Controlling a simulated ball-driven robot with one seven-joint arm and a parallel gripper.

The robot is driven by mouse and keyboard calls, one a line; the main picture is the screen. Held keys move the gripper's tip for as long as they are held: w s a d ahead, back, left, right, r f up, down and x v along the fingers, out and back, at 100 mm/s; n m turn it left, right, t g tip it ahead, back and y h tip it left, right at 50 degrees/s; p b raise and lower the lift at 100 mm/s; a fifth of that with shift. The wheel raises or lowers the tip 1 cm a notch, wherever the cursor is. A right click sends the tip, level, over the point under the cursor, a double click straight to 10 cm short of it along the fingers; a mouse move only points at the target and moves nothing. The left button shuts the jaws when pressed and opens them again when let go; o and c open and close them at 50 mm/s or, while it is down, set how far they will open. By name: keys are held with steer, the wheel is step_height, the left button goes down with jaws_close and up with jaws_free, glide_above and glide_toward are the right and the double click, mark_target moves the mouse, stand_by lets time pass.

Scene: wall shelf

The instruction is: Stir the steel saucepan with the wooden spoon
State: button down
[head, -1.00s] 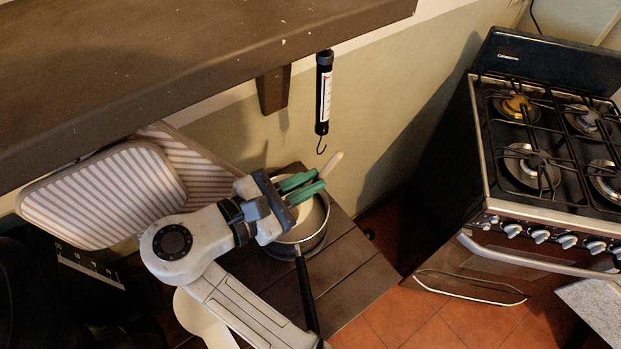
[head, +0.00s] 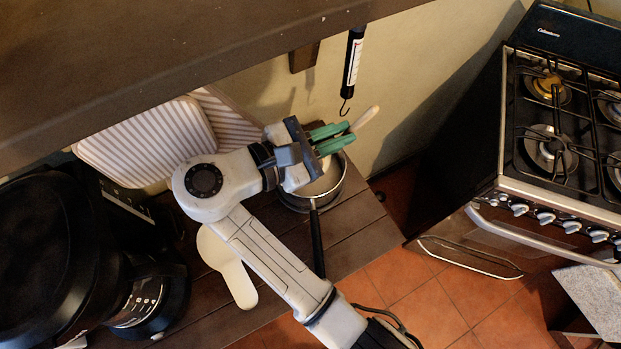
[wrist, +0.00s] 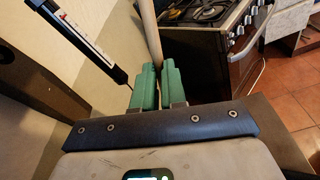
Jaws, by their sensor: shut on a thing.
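My gripper (head: 328,138) has green fingers shut on the wooden spoon (head: 365,117), whose pale end sticks out past the fingers to the upper right. In the wrist view the spoon's shaft (wrist: 148,30) rises between the green fingers (wrist: 157,88). The steel saucepan (head: 337,192) stands on a dark slatted wooden surface, below and partly behind the gripper. Its black handle (head: 317,245) points toward the bottom of the head view. The gripper hides part of the pan's rim and inside. I cannot tell whether the spoon's lower end is in the pan.
A hanging spring scale (head: 354,62) with a hook is close to the spoon. A thick shelf (head: 180,60) overhangs the area. Striped trays (head: 150,140) lean behind my arm. A black appliance (head: 60,250) stands left; a pale paddle-shaped piece (head: 226,265) lies nearby. A stove (head: 520,190) is right.

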steer(key=shift+s+d+r, duration=0.1)
steer(key=shift+d+r, duration=0.15)
steer(key=shift+r, duration=0.45)
steer(key=shift+s+d+r, duration=0.15)
steer(key=shift+d+r, duration=0.05)
steer(key=shift+r, duration=0.55)
steer(key=shift+s+d+r, duration=0.1)
steer(key=shift+d+r, duration=0.15)
steer(key=shift+r, duration=0.45)
step_height(320, 180, up, 5)
glide_above(360, 120)
steer(key=v, duration=0.2)
steer(key=shift+s+a+f, duration=0.1)
steer(key=shift+s+f, duration=0.05)
